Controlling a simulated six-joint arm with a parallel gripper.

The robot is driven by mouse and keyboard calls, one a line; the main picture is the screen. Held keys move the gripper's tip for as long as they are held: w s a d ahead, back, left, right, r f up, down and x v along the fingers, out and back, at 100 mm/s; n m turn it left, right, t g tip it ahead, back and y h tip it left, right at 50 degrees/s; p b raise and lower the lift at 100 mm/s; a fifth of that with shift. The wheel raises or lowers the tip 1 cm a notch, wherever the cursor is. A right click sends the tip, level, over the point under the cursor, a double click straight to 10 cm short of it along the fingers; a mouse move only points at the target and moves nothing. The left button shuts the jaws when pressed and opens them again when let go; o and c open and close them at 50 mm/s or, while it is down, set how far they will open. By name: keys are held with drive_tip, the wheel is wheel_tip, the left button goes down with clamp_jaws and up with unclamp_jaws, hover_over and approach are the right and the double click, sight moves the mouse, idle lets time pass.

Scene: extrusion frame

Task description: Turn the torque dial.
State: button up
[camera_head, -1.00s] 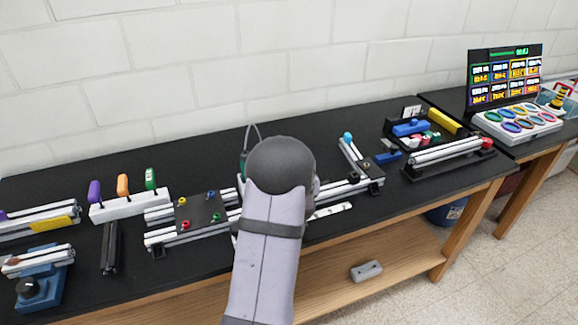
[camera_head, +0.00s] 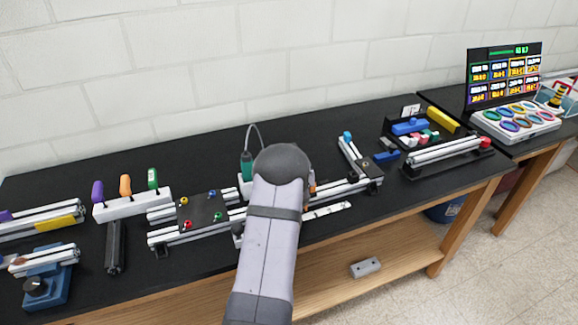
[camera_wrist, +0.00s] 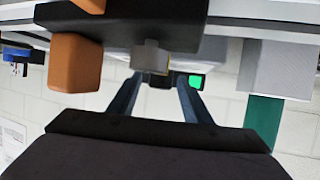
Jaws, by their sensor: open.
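In the wrist view, a short grey knob (camera_wrist: 151,57), which may be the torque dial, sits under a dark block. My gripper (camera_wrist: 158,84) is open and empty. Its two dark blue fingers point toward the knob and stand on either side of its line, apart from it as far as I can tell. A small lit green patch (camera_wrist: 196,81) shows by the right finger. In the head view my own arm hides the gripper and the knob.
An orange block (camera_wrist: 75,62) hangs close left in the wrist view; a green-handled tool (camera_wrist: 263,122) is at right, also in the head view (camera_head: 246,166). A dark plate with coloured knobs (camera_head: 202,211) lies left of my arm. Aluminium rails (camera_head: 345,187) lie right.

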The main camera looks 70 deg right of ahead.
drive_tip(key=c, duration=1.1)
drive_tip(key=shift+o, duration=0.2)
drive_tip(key=m+g+b, duration=0.1)
drive_tip(key=b, duration=0.2)
drive_tip(key=shift+w+f+h, duration=0.1)
drive_tip(key=shift+f+h, duration=0.05)
drive_tip(key=shift+h, duration=0.25)
drive_tip(key=shift+m+g+b, duration=0.6)
drive_tip(key=shift+b, duration=0.1)
drive_tip(key=shift+r+m+g+h+p, duration=0.2)
drive_tip(key=shift+m+g+p, duration=0.05)
drive_tip(key=shift+m+g, duration=0.3)
drive_tip(key=shift+r+m+g+h+p, duration=0.15)
drive_tip(key=shift+m+g+h+p, duration=0.1)
drive_tip(key=shift+m+g, duration=0.3)
drive_tip(key=shift+m+g+p, duration=0.6)
drive_tip(key=shift+g+p, duration=0.3)
drive_tip(key=shift+p, duration=0.2)
drive_tip(key=shift+m+g+p, duration=0.5)
drive_tip(key=shift+g+p, duration=0.1)
drive_tip(key=shift+p, duration=0.1)
